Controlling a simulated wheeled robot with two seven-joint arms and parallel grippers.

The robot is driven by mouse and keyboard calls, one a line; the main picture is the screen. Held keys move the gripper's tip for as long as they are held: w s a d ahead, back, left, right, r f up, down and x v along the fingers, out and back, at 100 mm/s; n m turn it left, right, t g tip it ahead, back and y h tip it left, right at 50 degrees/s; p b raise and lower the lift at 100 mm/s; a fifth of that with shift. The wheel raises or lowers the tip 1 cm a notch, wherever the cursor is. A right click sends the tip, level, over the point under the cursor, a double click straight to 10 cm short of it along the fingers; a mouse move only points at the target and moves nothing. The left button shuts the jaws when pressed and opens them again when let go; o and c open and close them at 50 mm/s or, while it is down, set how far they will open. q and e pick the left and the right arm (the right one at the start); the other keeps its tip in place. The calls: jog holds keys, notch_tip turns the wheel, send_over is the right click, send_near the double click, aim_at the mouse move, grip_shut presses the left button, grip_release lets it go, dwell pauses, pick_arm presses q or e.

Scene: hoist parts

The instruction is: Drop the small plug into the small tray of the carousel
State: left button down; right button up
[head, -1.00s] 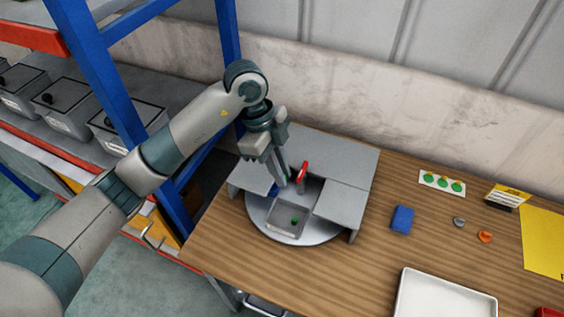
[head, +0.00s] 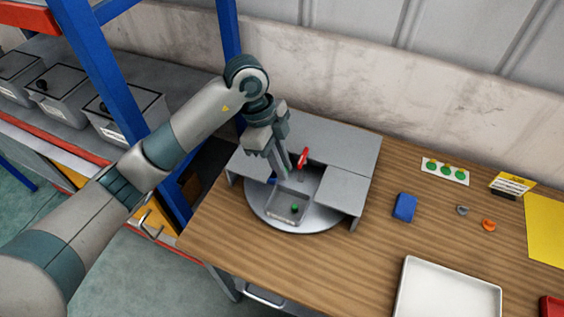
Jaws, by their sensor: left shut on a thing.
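The carousel (head: 254,211) is a round grey turntable under grey cover plates at the left of the table. A small grey square tray (head: 274,209) shows in its open front part, with a small green piece (head: 295,208) inside. My left gripper (head: 285,174) points down over the opening, behind the tray and just left of a red upright part (head: 303,158). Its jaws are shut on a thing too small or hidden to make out. I cannot tell which piece is the small plug. My right gripper is not in view.
A blue block (head: 404,207), a grey piece (head: 462,210) and an orange piece (head: 489,225) lie right of the carousel. Behind them is a white card with green discs (head: 445,171). A white tray (head: 405,290) is at the front. A blue rack post (head: 230,40) stands left.

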pick_arm(q)
jog(key=shift+f+b, duration=0.8)
jog(key=shift+f, duration=0.6)
jog(key=c, duration=1.7)
grip_release()
jog(key=shift+r, duration=0.1)
jog(key=b+v, duration=0.4)
jog(key=v, duration=1.3)
jog(key=shift+r+b, duration=0.15)
jog(key=shift+b, duration=0.2)
jog(key=shift+s, duration=0.1)
